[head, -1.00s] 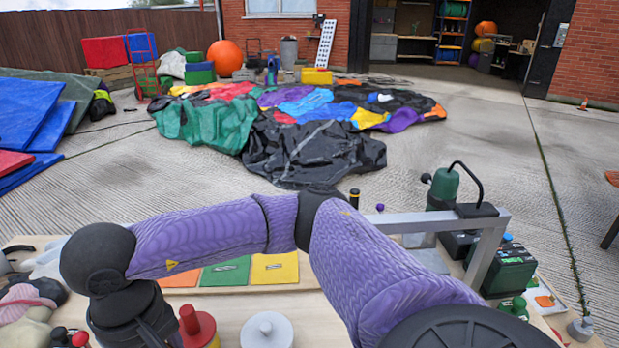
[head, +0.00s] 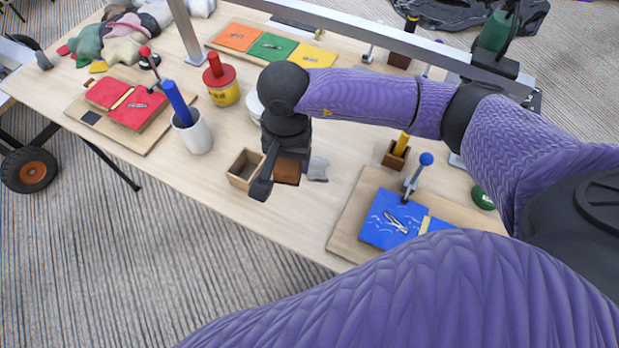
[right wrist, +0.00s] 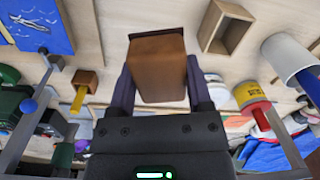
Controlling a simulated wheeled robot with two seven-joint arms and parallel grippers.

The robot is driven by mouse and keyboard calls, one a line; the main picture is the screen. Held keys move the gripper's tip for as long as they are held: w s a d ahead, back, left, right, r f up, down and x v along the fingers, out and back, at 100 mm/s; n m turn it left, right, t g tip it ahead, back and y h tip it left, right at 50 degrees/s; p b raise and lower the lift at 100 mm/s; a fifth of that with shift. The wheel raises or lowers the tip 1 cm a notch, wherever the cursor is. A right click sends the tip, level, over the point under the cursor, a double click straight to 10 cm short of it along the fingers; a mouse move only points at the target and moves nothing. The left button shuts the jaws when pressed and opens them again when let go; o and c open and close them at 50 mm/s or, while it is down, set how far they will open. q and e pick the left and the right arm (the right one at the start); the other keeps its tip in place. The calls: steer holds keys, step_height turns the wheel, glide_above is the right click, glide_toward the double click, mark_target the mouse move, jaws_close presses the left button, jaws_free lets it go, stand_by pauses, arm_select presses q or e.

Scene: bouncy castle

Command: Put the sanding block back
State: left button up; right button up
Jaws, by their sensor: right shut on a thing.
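The sanding block (head: 287,171) is a brown block held between the fingers of my right gripper (head: 280,176) over the near edge of the workbench. In the right wrist view the block (right wrist: 158,68) fills the space between the two dark fingers. A small open wooden box (head: 241,181) stands on the bench just left of the gripper and looks empty. The box (right wrist: 204,28) also shows in the right wrist view, to the right of the block and apart from it. My left gripper is not in view.
A white cup (head: 195,137) with a blue stick stands left of the wooden box. A yellow pot (head: 224,94) with a red top is behind it. A board with blue fabric (head: 385,222) lies to the right. A metal rail (head: 370,40) crosses the back.

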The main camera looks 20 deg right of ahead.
mark_target(287, 182)
steer(key=f+m, duration=0.1)
steer(key=f, duration=0.1)
steer(key=s+a+f+m, duration=0.1)
steer(key=f+m, duration=0.1)
steer(key=f, duration=0.1)
steer(key=shift+s+a+f+p, duration=0.2)
steer(key=shift+s+f+p, duration=0.1)
steer(key=shift+s, duration=0.1)
step_height(287, 182, down, 9)
steer(key=b, duration=0.3)
steer(key=shift+r, duration=0.2)
steer(key=shift+f, duration=0.4)
steer(key=shift+r, duration=0.2)
steer(key=shift+f, duration=0.15)
steer(key=o, duration=1.2)
steer(key=shift+o, duration=0.2)
step_height(287, 182, up, 12)
steer(key=p, duration=0.4)
steer(key=shift+f, duration=0.2)
steer(key=shift+r, duration=0.4)
